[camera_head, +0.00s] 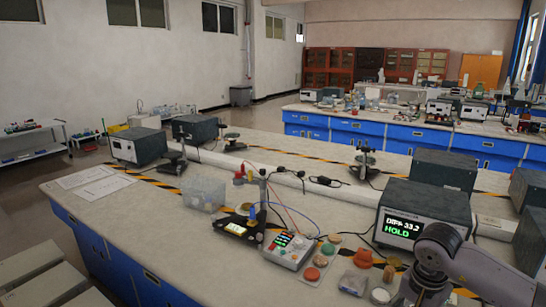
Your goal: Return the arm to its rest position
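My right arm (478,268) comes in from the right edge at the lower right. It bends at a rounded grey joint, and a dark link goes down past the bottom edge of the picture. The fingers of my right gripper do not show, so what they hold is hidden. My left arm and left gripper are not in the picture. The arm stands in front of the grey instrument box (425,208), whose display reads HOLD in green.
Near the arm on the worktop (215,262) are a white dish (380,296), a clear small container (353,283), coloured round pieces, a keypad meter (289,249) and a black scale-like device (240,228). A clear bin (204,194) stands further left.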

